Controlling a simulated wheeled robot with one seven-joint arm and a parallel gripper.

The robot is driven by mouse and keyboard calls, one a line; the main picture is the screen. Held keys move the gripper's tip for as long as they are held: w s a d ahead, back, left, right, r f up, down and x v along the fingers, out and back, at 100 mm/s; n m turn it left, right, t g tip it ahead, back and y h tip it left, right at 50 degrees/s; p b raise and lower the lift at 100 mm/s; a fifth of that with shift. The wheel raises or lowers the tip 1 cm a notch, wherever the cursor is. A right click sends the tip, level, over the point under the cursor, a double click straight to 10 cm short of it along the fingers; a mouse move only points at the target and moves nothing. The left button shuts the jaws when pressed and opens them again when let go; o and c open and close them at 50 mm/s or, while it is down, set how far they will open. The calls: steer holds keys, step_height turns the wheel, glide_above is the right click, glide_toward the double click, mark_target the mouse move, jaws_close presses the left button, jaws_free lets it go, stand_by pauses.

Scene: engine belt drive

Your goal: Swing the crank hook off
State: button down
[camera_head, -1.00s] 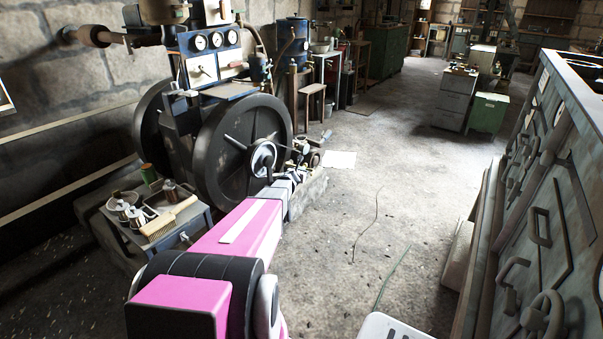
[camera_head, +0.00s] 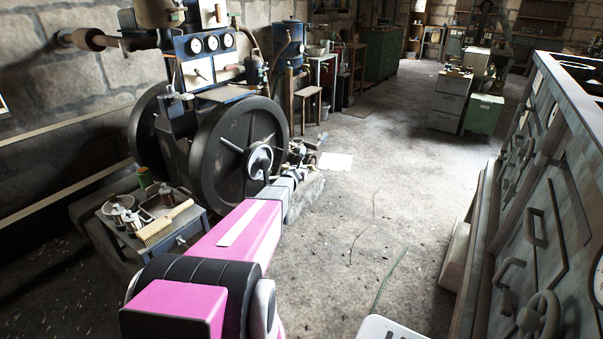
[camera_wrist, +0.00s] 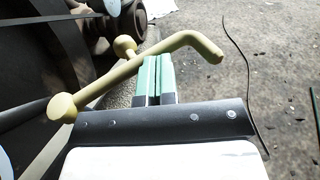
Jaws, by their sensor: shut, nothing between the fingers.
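The crank hook (camera_wrist: 150,66) is a cream bent rod in the wrist view. It runs from a round knob at the left, up to the right, and ends in a bend pointing down. A second round cream knob shows just behind it. My gripper (camera_wrist: 153,78), with green fingers, is shut and empty. The rod crosses in front of the fingers in this view; whether they touch it I cannot tell. In the head view the large dark flywheel (camera_head: 240,135) stands beyond my arm, and the hook and fingertips are too small to make out.
A small bench (camera_head: 152,222) with cans and a brush stands left of my arm. A grey cabinet (camera_head: 555,215) lines the right side. The concrete floor (camera_head: 370,190) between is mostly open, with thin wires lying on it.

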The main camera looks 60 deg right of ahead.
steer(key=shift+w+d, duration=0.25)
steer(key=shift+d, duration=0.4)
steer(key=shift+d, duration=0.1)
steer(key=shift+r, duration=0.1)
steer(key=v, duration=1.1)
